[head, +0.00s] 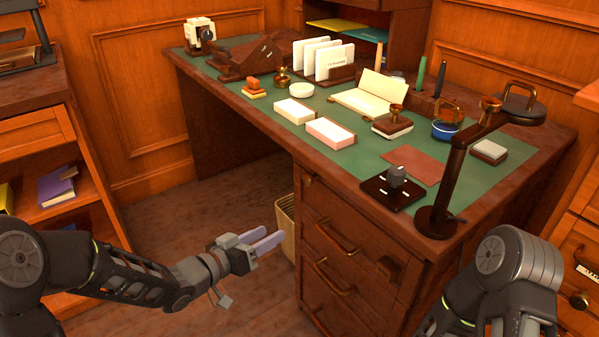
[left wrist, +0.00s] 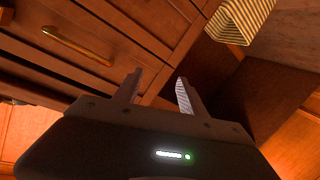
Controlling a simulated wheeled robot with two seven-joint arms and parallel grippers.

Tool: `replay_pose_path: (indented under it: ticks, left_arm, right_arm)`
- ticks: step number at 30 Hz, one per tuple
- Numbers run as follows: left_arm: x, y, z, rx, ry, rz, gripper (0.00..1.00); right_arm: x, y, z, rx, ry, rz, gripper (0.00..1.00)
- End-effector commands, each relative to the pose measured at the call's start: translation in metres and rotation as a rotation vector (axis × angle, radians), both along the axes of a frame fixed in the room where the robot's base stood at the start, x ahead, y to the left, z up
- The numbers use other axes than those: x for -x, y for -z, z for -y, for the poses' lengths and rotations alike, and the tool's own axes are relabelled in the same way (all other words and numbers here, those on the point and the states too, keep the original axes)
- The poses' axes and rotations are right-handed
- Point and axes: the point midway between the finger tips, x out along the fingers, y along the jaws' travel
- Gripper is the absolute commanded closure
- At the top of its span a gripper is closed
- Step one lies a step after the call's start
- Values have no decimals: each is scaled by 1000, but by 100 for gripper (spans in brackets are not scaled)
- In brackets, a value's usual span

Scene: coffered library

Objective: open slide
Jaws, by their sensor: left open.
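The wooden desk (head: 450,205) has a green top and a drawer pedestal with several brass pulls. An upper drawer pull (head: 335,238) and a lower one (head: 334,278) show in the head view. I cannot tell which part is the slide. My left gripper (head: 271,240) is open and empty, left of the pedestal and apart from it. In the left wrist view its fingers (left wrist: 159,88) point toward the wooden fronts, with a brass pull (left wrist: 77,45) to the left.
A striped wastebasket (head: 286,226) stands beside the pedestal, close behind my left gripper. A desk lamp (head: 437,220) stands at the desk's near corner. A bookcase (head: 50,150) is at left and another cabinet (head: 582,260) at right. The floor before the desk is clear.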

Motion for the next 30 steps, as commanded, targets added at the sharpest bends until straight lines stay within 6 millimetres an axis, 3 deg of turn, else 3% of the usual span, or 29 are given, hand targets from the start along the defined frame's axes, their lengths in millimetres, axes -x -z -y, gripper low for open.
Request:
replay_pose_path:
  ticks: [1,3,7,20,30]
  left_arm:
    - [-1,-51,3,11,59,93,51]
    - [6,-94,8,20,140,181,51]
    - [19,-130,14,21,232,254,51]
    - [20,-133,18,20,249,263,51]
    - [-5,-130,53,20,251,264,51]
  right_arm:
    - [1,-10,0,0,-2,-2,64]
    - [2,-15,0,0,-3,-4,64]
    - [3,-17,0,0,-4,-7,64]
    - [3,-15,0,0,-3,-6,64]
    - [1,1,0,1,0,0,64]
